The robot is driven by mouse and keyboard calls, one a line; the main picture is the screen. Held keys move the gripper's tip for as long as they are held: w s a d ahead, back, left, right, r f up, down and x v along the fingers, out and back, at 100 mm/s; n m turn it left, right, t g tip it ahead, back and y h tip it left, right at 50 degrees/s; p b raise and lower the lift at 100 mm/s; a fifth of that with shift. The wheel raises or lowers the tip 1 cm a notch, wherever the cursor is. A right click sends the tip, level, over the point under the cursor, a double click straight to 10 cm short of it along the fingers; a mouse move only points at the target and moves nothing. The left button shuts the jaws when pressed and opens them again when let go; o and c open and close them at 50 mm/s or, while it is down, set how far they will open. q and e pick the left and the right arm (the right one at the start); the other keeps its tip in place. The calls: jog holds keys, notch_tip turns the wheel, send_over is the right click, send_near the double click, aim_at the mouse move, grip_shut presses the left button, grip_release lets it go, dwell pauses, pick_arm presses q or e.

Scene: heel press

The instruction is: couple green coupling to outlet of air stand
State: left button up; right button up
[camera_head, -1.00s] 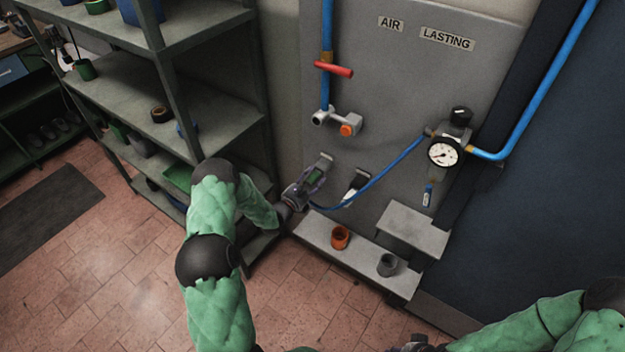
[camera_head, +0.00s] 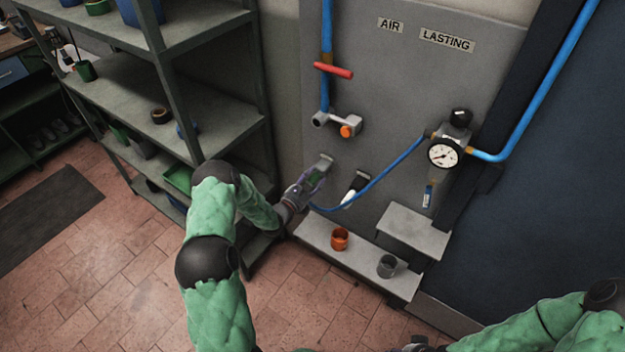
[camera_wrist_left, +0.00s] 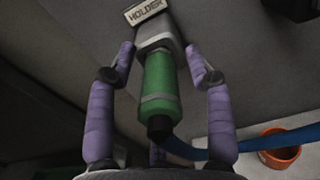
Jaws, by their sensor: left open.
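The green coupling (camera_wrist_left: 161,88) sits in the bracket marked HOLDER (camera_wrist_left: 154,34) on the panel. A blue hose leaves its lower end. My left gripper (camera_head: 312,184) is at the holder; in the left wrist view its two purple fingers (camera_wrist_left: 165,62) stand open on either side of the coupling, with small gaps visible. In the head view the fingers partly hide the coupling. The outlet of the air stand (camera_head: 349,130), with an orange end, is above and to the right of my left gripper. My right arm shows at the lower right; its gripper (camera_head: 418,343) is cut by the bottom edge.
A red valve handle (camera_head: 334,71) is on the blue pipe above the outlet. A pressure gauge (camera_head: 444,154) is at right, with the hose (camera_head: 385,177) running to it. An orange cup (camera_head: 340,239) and a grey cup (camera_head: 387,265) stand on the low ledge. Shelves (camera_head: 213,108) are at left.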

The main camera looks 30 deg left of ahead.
pick_arm(q)
grip_shut()
jog(key=shift+s, duration=0.15)
jog(key=shift+s+a+p, duration=0.15)
jog(key=shift+s+p, duration=0.4)
jog(key=shift+s, duration=0.85)
jog(key=shift+s+a+p, duration=0.1)
jog(key=shift+s+p, duration=0.4)
jog(key=shift+s, duration=0.9)
jog(key=shift+s, duration=0.1)
jog(key=s+r+p, duration=0.3)
jog(key=r+p, duration=1.6)
jog(key=r, duration=0.5)
jog(key=shift+s+a+p, duration=0.15)
jog(key=shift+p, duration=0.15)
dwell(1.3)
